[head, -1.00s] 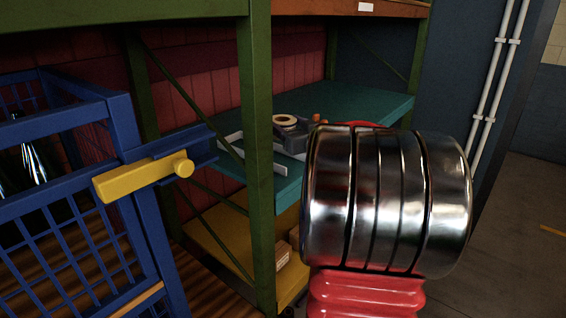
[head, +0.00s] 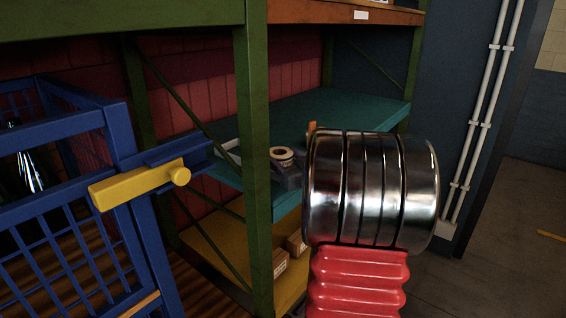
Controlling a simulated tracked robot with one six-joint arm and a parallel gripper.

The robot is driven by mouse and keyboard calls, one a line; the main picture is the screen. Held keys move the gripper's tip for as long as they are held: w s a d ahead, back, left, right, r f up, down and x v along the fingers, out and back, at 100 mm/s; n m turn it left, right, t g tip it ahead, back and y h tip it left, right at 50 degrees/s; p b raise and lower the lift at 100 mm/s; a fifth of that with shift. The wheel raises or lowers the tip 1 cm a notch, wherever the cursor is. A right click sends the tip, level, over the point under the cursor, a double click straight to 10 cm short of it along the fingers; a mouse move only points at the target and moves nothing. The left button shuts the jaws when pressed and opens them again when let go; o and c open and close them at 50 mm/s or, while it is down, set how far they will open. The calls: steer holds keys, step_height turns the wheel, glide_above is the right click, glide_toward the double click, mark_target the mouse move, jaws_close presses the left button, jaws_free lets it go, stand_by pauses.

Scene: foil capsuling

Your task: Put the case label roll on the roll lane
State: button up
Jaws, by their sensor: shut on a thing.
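The case label roll (head: 282,153) is a small pale ring with a tan core, seen in the head view just right of the green post. My gripper (head: 288,169), a dark grey shape partly hidden by my own arm, is shut on it. The roll shows at the gripper's upper side, over the front part of the teal shelf; I cannot tell whether it touches anything below. A pale grey rail frame (head: 229,152), which looks like the roll lane, lies on the shelf left of the post. The post hides its nearer part.
The green rack post (head: 254,160) stands close to the left of my gripper. A blue cage (head: 72,128) with a yellow latch handle (head: 137,186) is at the left. The teal shelf (head: 340,106) is bare at the back. Cartons (head: 280,262) sit on the yellow lower shelf.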

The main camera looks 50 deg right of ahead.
steer(key=shift+f, duration=0.7)
steer(key=shift+f, duration=0.1)
steer(key=o, duration=1.1)
steer(key=shift+o, duration=0.2)
steer(key=shift+s, duration=0.15)
steer(key=v, duration=1.1)
steer(key=shift+s+a, duration=0.2)
steer(key=shift+s, duration=0.15)
